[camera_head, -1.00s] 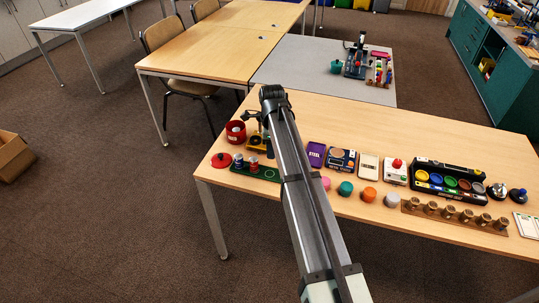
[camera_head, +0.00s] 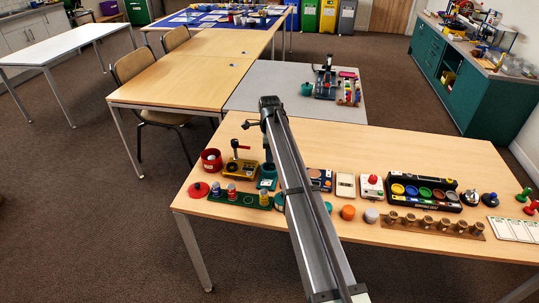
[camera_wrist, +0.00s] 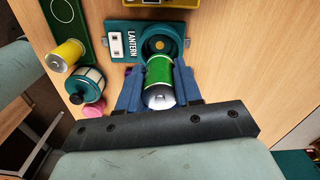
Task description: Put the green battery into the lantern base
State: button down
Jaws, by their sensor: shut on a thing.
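In the wrist view my gripper (camera_wrist: 158,88) is shut on the green battery (camera_wrist: 159,72), with a blue finger on each side. The battery's silver end faces the camera. The teal lantern base (camera_wrist: 122,28), marked LANTERN, has a round socket (camera_wrist: 160,44) just beyond the battery's far end. The battery partly overlaps the socket in the picture; I cannot tell whether it touches or has entered it. In the head view the lantern base (camera_head: 267,183) sits below my gripper (camera_head: 267,160), and the battery cannot be made out there.
A teal lantern top (camera_wrist: 87,86) and a yellow battery (camera_wrist: 66,54) stand left of the base. The yellow battery is on a green rack (camera_head: 237,197).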

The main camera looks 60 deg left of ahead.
aim_at(270, 164)
jog(key=shift+f, duration=2.25)
jog(key=shift+s+d+f, duration=0.1)
jog(key=shift+d+f, duration=0.1)
jog(key=shift+f, duration=0.4)
jog(key=shift+r, duration=0.7)
jog(key=shift+a+r, duration=0.2)
